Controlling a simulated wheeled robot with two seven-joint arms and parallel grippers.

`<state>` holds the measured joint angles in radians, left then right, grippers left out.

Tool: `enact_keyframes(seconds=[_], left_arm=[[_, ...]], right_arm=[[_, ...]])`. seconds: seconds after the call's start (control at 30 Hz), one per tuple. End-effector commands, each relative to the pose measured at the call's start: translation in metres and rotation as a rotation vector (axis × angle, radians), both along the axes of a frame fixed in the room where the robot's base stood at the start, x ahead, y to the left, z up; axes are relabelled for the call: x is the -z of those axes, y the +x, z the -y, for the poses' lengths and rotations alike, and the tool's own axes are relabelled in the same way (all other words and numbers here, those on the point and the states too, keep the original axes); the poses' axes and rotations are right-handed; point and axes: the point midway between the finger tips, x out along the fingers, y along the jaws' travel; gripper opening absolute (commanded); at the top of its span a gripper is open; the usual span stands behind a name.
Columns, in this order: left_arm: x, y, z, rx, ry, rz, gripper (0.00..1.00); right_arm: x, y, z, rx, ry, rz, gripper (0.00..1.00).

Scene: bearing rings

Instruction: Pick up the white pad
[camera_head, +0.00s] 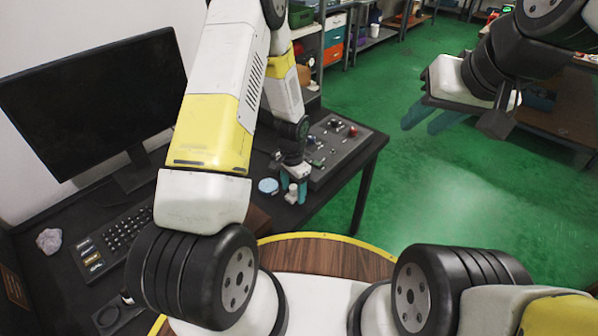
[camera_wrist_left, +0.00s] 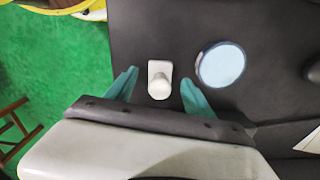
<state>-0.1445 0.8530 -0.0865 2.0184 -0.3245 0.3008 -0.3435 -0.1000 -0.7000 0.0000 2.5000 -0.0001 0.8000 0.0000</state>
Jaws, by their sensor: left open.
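A white pad (camera_wrist_left: 159,70) with a round knob stands on the dark table in the left wrist view. It also shows in the head view as a small white piece (camera_head: 291,194) near the table's front edge. My left gripper (camera_wrist_left: 158,84) is open, with one teal fingertip on each side of the white pad and visible gaps to it. In the head view the left gripper (camera_head: 293,183) is low over the table at the pad. My right gripper (camera_head: 429,118) is open and empty, raised over the green floor at the right.
A light-blue disc (camera_wrist_left: 221,65) lies close beside the pad, also visible in the head view (camera_head: 268,186). A tray of small parts (camera_head: 335,145) is behind the gripper. A monitor (camera_head: 95,105), keyboard (camera_head: 115,240) and crumpled paper (camera_head: 49,241) are at the left.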

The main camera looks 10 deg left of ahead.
Motion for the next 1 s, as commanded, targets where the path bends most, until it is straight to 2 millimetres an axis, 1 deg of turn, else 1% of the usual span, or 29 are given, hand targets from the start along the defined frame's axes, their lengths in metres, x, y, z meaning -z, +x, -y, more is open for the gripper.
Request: enact_keyframes(seconds=[0.03,0.1,0.3,0.37,0.4,0.47,0.5,0.57,0.6,0.63,0.87,1.0], left_arm=[[0.005,0.0,0.0,0.0,0.0,-0.001,0.61],[0.008,0.0,0.0,0.0,0.0,0.0,0.61],[0.008,0.0,0.0,0.0,0.0,0.001,0.61],[0.008,0.0,0.0,0.0,-0.001,0.001,0.52],[0.008,0.0,0.0,0.0,-0.001,0.001,0.44],[0.008,0.0,0.0,0.0,-0.001,0.001,0.32],[0.008,0.0,0.0,0.0,-0.001,0.001,0.24],[0.008,0.0,0.0,0.0,0.0,0.0,0.12],[0.008,0.0,0.0,0.0,0.0,0.0,0.05],[0.008,0.0,0.0,0.0,0.0,0.0,0.0],[0.008,0.0,0.0,0.0,0.0,0.001,0.0],[-0.002,0.001,0.0,0.0,-0.001,0.002,0.0]], right_arm=[[0.0,0.0,0.0,0.0,0.0,0.0,0.34],[0.0,0.0,0.0,0.0,0.0,0.0,0.34],[0.0,0.0,0.0,0.0,0.0,0.0,0.34],[0.0,0.0,0.0,0.0,0.0,0.0,0.34],[0.0,0.0,0.0,0.0,0.0,0.0,0.34],[0.0,0.0,0.0,0.0,0.0,0.0,0.34],[0.0,0.0,0.0,0.0,0.0,0.0,0.34],[0.0,0.0,0.0,0.0,0.0,0.0,0.34],[0.0,0.0,0.0,0.0,0.0,0.0,0.34],[0.0,0.0,0.0,0.0,0.0,0.0,0.34],[0.0,0.0,0.0,0.0,0.0,0.0,0.34],[0.0,0.0,0.0,0.0,0.0,0.0,0.34]])
